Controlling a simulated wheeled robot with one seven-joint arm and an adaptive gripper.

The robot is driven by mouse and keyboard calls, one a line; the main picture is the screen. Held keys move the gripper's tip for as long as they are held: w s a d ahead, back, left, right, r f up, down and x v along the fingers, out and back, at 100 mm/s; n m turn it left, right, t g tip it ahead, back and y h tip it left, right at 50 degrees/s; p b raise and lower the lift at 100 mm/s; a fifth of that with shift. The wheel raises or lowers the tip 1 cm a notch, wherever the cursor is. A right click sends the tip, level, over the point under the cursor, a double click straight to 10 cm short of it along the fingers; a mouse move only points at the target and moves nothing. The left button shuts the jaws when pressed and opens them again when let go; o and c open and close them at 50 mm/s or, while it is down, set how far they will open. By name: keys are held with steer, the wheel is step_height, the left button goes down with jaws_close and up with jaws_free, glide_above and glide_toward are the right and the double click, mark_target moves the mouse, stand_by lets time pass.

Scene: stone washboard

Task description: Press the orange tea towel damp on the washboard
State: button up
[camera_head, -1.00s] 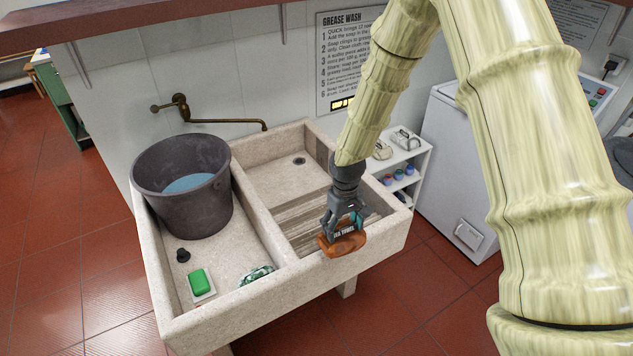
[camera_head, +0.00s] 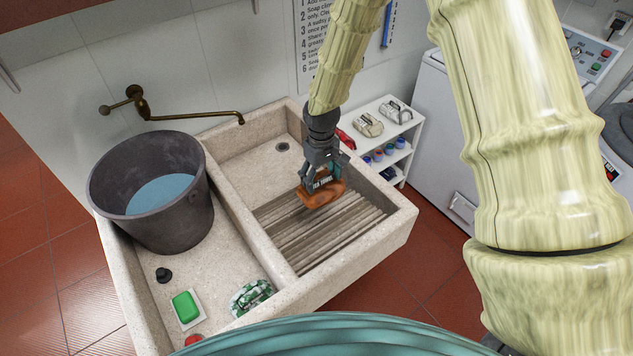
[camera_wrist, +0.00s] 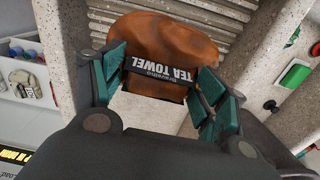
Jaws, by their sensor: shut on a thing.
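My gripper (camera_head: 321,183) is shut on the orange tea towel (camera_head: 324,198), which is a bunched bundle with a dark band lettered "TEA TOWEL". The towel shows between the teal fingers in the wrist view (camera_wrist: 165,45). In the head view it is over the upper part of the ribbed washboard (camera_head: 320,238) in the right basin of the stone sink. I cannot tell whether the towel touches the ribs. The towel hides part of the washboard's upper end.
A dark bucket of water (camera_head: 153,190) stands in the left basin. A brass tap (camera_head: 180,112) reaches over the back. A white shelf (camera_head: 407,138) stands right.

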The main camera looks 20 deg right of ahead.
mark_target(319, 184)
steer(key=f, duration=0.2)
steer(key=w+f, duration=0.1)
steer(key=f, duration=0.2)
steer(key=shift+w+a, duration=0.15)
steer(key=shift+a, duration=0.05)
steer(key=shift+s+f+b, duration=0.25)
steer(key=shift+f+b, duration=0.15)
steer(key=shift+f, duration=0.75)
steer(key=shift+w+f, duration=0.15)
steer(key=shift+f, duration=0.3)
steer(key=shift+s+d+f+b, duration=0.1)
steer(key=shift+s+f+b, duration=0.15)
steer(key=shift+f+b, duration=0.65)
steer(key=shift+s+d+f+b, duration=0.1)
steer(key=shift+s+f+b, duration=0.3)
steer(key=shift+f, duration=0.85)
steer(key=shift+s+d+f+b, duration=0.1)
steer(key=shift+f+b, duration=0.7)
steer(key=shift+f, duration=0.4)
steer(key=shift+s+f+b, duration=0.25)
steer(key=shift+f+b, duration=0.3)
steer(key=shift+f, duration=0.3)
steer(key=shift+s+f, duration=0.1)
stand_by(1.4)
